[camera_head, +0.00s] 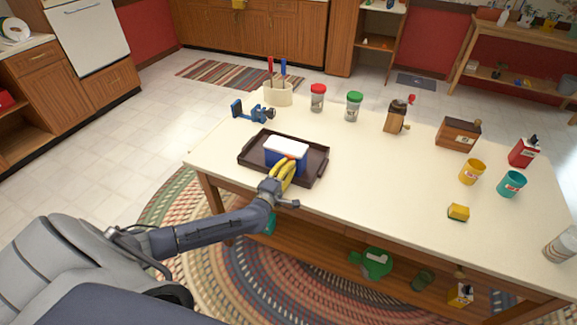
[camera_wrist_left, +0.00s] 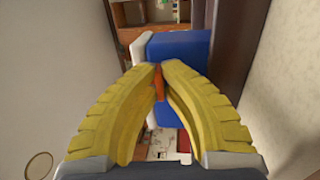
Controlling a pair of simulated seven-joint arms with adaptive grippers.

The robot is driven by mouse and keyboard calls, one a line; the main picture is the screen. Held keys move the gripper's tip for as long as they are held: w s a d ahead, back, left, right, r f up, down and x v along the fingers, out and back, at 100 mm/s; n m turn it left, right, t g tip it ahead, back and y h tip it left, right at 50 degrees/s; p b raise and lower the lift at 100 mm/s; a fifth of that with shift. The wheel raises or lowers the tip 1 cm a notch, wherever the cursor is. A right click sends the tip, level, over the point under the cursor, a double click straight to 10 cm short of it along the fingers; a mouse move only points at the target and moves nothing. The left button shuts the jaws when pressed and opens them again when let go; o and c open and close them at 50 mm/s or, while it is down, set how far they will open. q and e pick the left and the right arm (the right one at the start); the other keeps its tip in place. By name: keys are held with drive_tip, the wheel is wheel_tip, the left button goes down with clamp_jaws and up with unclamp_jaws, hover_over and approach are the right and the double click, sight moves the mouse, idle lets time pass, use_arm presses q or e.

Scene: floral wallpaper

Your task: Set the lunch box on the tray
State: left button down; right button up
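The lunch box (camera_head: 287,147), blue with a white lid, is over the middle of the dark brown tray (camera_head: 252,163) in the head view. I cannot tell whether its base touches the tray floor. My left gripper (camera_head: 289,165) has yellow fingers and is at the box's near side. In the left wrist view, the fingertips of the gripper (camera_wrist_left: 160,69) are close together around a small orange part on the front of the lunch box (camera_wrist_left: 180,52). The fingers hide part of the box front. My right gripper is not in view.
On the white table (camera_head: 390,180), a blue clamp-like tool (camera_head: 252,111), a utensil holder (camera_head: 278,95) and two lidded jars (camera_head: 318,98) stand behind the tray. A grinder (camera_head: 396,117), cups (camera_head: 472,171) and a yellow block (camera_head: 458,212) are to the right. The table's middle is clear.

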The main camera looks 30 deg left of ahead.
use_arm(q)
drive_tip(key=shift+f, duration=0.1)
drive_tip(key=c, duration=1.6)
unclamp_jaws()
drive_tip(key=s+f, duration=0.1)
drive_tip(key=s, duration=1.1)
drive_tip(key=s+d+f+m+g+h, duration=0.1)
drive_tip(key=s+d+f+m+g, duration=0.3)
drive_tip(key=f, duration=0.9)
drive_tip(key=s+a+f+m+g, duration=0.15)
drive_tip(key=s+f+m, duration=0.45)
drive_tip(key=f, duration=0.7)
drive_tip(key=s+d+f+m+g+h, duration=0.1)
drive_tip(key=s+d+f+m+g, duration=0.3)
drive_tip(key=f, duration=0.9)
drive_tip(key=s+d+f+m+g, duration=0.1)
drive_tip(key=s+f, duration=0.4)
drive_tip(key=s, duration=0.6)
drive_tip(key=s+d+f+m+g+y, duration=0.1)
drive_tip(key=s+f+m+g, duration=0.3)
drive_tip(key=s, duration=0.7)
drive_tip(key=s+d+f+m+g, duration=0.2)
drive_tip(key=s+f, duration=0.5)
drive_tip(key=s, duration=0.5)
drive_tip(key=shift+f+m+g, duration=0.4)
drive_tip(key=shift+m+g, duration=0.3)
drive_tip(key=shift+g, duration=0.05)
